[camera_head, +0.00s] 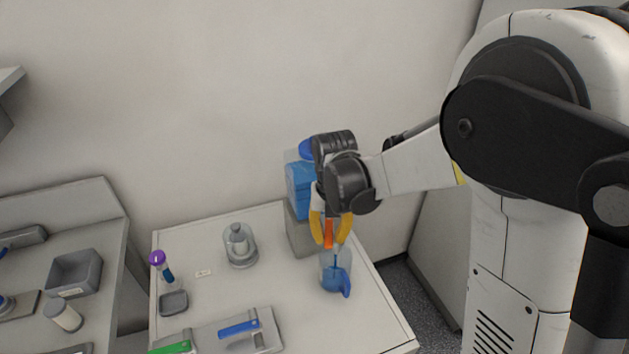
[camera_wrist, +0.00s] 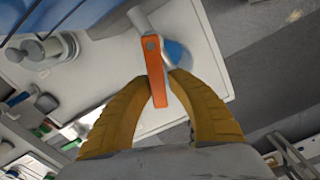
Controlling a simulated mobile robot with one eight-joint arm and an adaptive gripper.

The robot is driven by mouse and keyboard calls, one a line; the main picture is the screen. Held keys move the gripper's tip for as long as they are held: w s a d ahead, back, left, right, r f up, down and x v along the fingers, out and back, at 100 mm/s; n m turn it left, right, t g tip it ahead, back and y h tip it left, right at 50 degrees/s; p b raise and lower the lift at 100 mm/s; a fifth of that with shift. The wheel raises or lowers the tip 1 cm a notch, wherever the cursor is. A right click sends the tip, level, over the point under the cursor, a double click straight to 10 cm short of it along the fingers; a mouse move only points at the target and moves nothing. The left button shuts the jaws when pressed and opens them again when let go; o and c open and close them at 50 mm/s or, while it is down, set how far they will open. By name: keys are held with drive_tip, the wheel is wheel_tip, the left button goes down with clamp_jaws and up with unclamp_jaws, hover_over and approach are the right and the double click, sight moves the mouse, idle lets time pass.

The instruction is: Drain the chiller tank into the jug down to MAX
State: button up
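The chiller tank (camera_head: 301,185) is a clear box with blue liquid and a blue cap, on a grey base (camera_head: 300,236) at the table's back; my wrist partly hides it. My gripper (camera_head: 329,238) has its yellow fingers on either side of the orange valve lever (camera_head: 328,226). In the wrist view, the fingertips (camera_wrist: 161,78) close against both sides of the lever (camera_wrist: 153,70). The clear jug (camera_head: 334,276) stands below, with blue liquid low inside and a blue handle. A thin blue line, apparently liquid, runs down into it. The MAX mark cannot be read.
A round glass-topped device (camera_head: 240,246), a purple-capped tube (camera_head: 161,265), a small grey dish (camera_head: 173,302) and a grey plate with a blue handle (camera_head: 240,328) are on the white table (camera_head: 205,235). A side bench (camera_head: 100,235) stands left.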

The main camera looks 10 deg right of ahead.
drive_tip(key=shift+w+a+m, duration=0.1)
drive_tip(key=shift+a+m, duration=0.2)
drive_tip(key=shift+m, duration=0.5)
drive_tip(key=shift+a+m, duration=0.3)
drive_tip(key=shift+m, duration=0.2)
drive_tip(key=shift+w+b, duration=0.1)
drive_tip(key=shift+b, duration=0.2)
idle(2.0)
drive_tip(key=m, duration=0.1)
drive_tip(key=a+m, duration=0.1)
drive_tip(key=shift+w+m, duration=0.25)
drive_tip(key=shift+m, duration=0.05)
drive_tip(key=shift+w+a+m, duration=0.15)
drive_tip(key=shift+a+m, duration=0.05)
drive_tip(key=shift+m, duration=0.4)
idle(3.0)
